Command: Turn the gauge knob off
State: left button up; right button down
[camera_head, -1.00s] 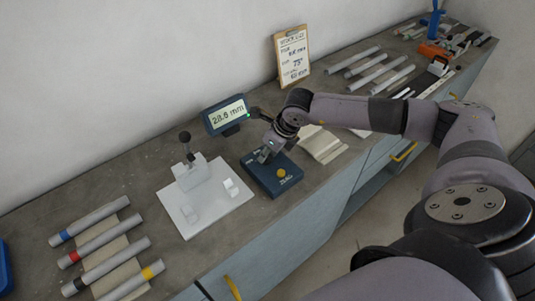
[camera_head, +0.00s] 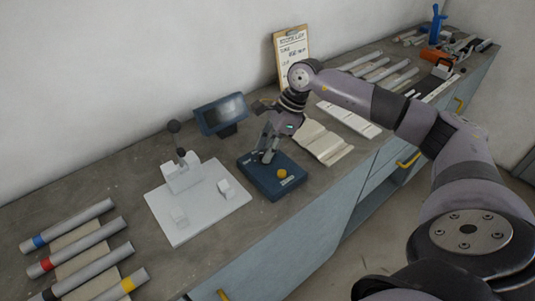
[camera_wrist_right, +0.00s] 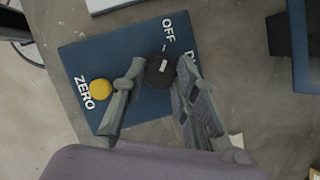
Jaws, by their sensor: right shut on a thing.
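The gauge base, a dark blue box (camera_head: 262,180), sits on the bench in the head view. In the right wrist view the blue box (camera_wrist_right: 145,38) carries a black round knob (camera_wrist_right: 159,72) with a white pointer mark. The mark lies toward the OFF label (camera_wrist_right: 168,32); a second label is partly hidden by a finger. My right gripper (camera_head: 266,155) reaches down onto the box, its fingers on both sides of the knob, shut on it. The gauge display (camera_head: 221,114) behind is dark and blank. My left gripper is not in view.
A yellow ZERO button (camera_head: 282,173) is beside the knob. A white plate (camera_head: 205,226) with a clamp stands left of the box. Banded tubes (camera_head: 75,238) lie at front left. An open booklet (camera_head: 322,143) lies to the right, and a clipboard (camera_head: 292,52) leans on the wall.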

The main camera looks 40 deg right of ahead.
jog(key=shift+n+b, duration=0.3)
jog(key=shift+n, duration=0.3)
jog(key=shift+r, duration=0.1)
jog(key=c, duration=1.3)
grip_release()
jog(key=shift+g, duration=0.3)
jog(key=v, duration=1.2)
jog(key=shift+d, duration=0.1)
